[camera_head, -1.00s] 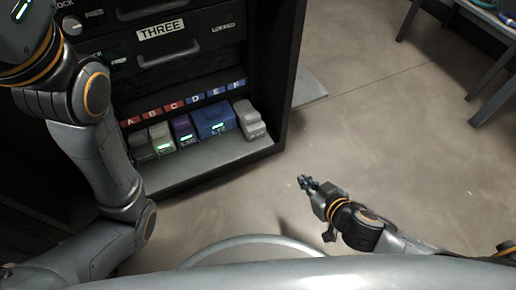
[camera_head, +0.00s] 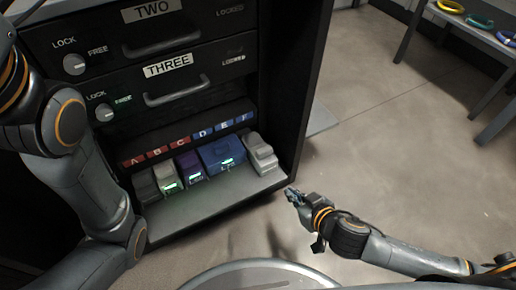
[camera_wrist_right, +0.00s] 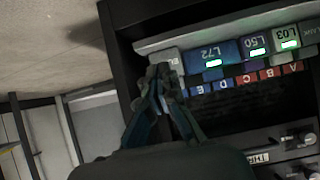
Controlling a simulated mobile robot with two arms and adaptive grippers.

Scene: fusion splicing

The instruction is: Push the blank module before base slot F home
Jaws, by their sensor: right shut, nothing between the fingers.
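The blank module (camera_head: 260,152) is a light grey stepped block at the right end of the module row, below the blue F label (camera_head: 242,118). It stands on the base's grey shelf (camera_head: 215,205) near the cabinet's right side wall. My right gripper (camera_head: 291,193) is shut and empty, just off the shelf's front right corner and apart from the module. In the right wrist view, its fingers (camera_wrist_right: 160,75) overlap the blank module (camera_wrist_right: 170,57) and hide part of it and the F label. My left arm shows at the left, but its gripper is out of view.
A wide blue module marked L72 (camera_head: 222,155) stands left of the blank one. Purple (camera_head: 190,168), pale (camera_head: 165,179) and dark grey (camera_head: 145,186) modules follow. Drawer THREE (camera_head: 170,80) is above. The floor (camera_head: 400,170) is clear; a table (camera_head: 465,35) stands top right.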

